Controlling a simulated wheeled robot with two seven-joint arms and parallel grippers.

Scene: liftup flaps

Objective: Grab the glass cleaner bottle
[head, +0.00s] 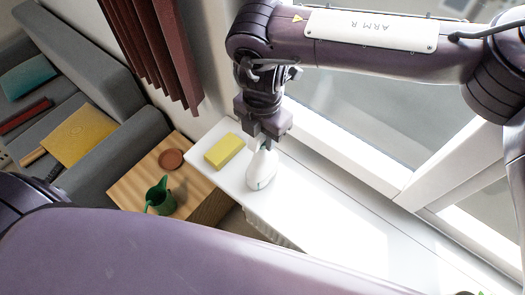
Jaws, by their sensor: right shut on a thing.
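The glass cleaner bottle (262,169) is white and stands on the white window sill, near its left end. My right gripper (266,146) comes down from above and is shut on the top of the bottle. The gripper hides the bottle's upper part. My left gripper is not in view; part of my left arm shows at the lower left.
A yellow sponge (224,150) lies on the sill (312,220) just left of the bottle. The window frame (345,150) rises close behind. A wooden table (133,187) with a green watering can (161,197) and brown saucer (171,159) stands lower left.

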